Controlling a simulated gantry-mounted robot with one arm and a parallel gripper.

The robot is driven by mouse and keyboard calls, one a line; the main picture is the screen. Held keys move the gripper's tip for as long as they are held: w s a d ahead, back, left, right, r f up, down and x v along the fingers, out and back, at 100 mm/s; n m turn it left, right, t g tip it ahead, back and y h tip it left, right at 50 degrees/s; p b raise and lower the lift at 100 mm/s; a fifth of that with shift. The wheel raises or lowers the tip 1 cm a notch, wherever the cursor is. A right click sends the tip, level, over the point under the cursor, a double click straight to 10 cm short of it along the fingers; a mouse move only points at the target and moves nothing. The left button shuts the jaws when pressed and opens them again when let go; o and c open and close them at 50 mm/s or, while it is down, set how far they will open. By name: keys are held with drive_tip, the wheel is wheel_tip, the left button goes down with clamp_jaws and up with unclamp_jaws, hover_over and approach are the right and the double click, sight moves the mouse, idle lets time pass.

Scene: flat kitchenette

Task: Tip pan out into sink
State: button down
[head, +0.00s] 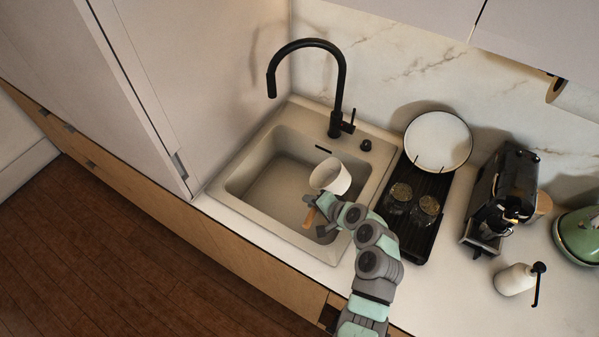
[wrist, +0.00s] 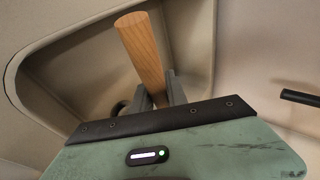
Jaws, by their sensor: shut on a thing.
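The pan (head: 332,177) is small and white with a wooden handle (head: 310,217). In the head view it is held over the right part of the sink (head: 225,187), and it looks tilted. I cannot tell which way its opening faces or whether anything is in it. My gripper (head: 317,207) is shut on the wooden handle, which also shows between the fingers in the wrist view (wrist: 143,50). The pan's body is not clearly visible in the wrist view. The basin floor that shows looks empty.
A black faucet (head: 345,85) arches over the back of the sink. To the right is a black drying rack (head: 414,246) with a white plate (head: 438,140) and two glasses (head: 400,192). A coffee machine (head: 500,190) stands farther right. A tall cabinet borders the sink's left side.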

drive_tip(key=shift+w+a+r+h+p, duration=0.15)
drive_tip(key=shift+a+r+h+p, duration=0.2)
drive_tip(key=shift+p, duration=0.35)
drive_tip(key=shift+r+p, duration=0.15)
drive_tip(key=shift+p, duration=0.15)
drive_tip(key=shift+w+a+r+n+g+h+p, duration=0.1)
drive_tip(key=shift+r+n+g+h+p, duration=0.1)
drive_tip(key=shift+h+p, duration=0.35)
drive_tip(key=shift+a+r+n+g+h+p, duration=0.1)
drive_tip(key=shift+n+g+h+p, duration=0.1)
drive_tip(key=shift+h+p, duration=0.3)
drive_tip(key=shift+f, duration=0.1)
drive_tip(key=shift+w+a+h, duration=0.1)
drive_tip(key=shift+a+h, duration=0.4)
drive_tip(key=shift+a, duration=0.2)
drive_tip(key=shift+w+a+r+n+g+h, duration=0.1)
drive_tip(key=shift+a+r+n+g+h, duration=0.25)
drive_tip(key=shift+h, duration=0.25)
drive_tip(key=shift+a+h+b, duration=0.1)
drive_tip(key=shift+h+b, duration=0.2)
drive_tip(key=shift+h, duration=0.1)
drive_tip(key=shift+w+a+g+h+b, duration=0.25)
drive_tip(key=shift+a+h+b, duration=0.4)
drive_tip(key=shift+b, duration=0.25)
drive_tip(key=shift+w+r+b, duration=0.1)
drive_tip(key=shift+r+b, duration=0.05)
drive_tip(key=shift+b, duration=0.35)
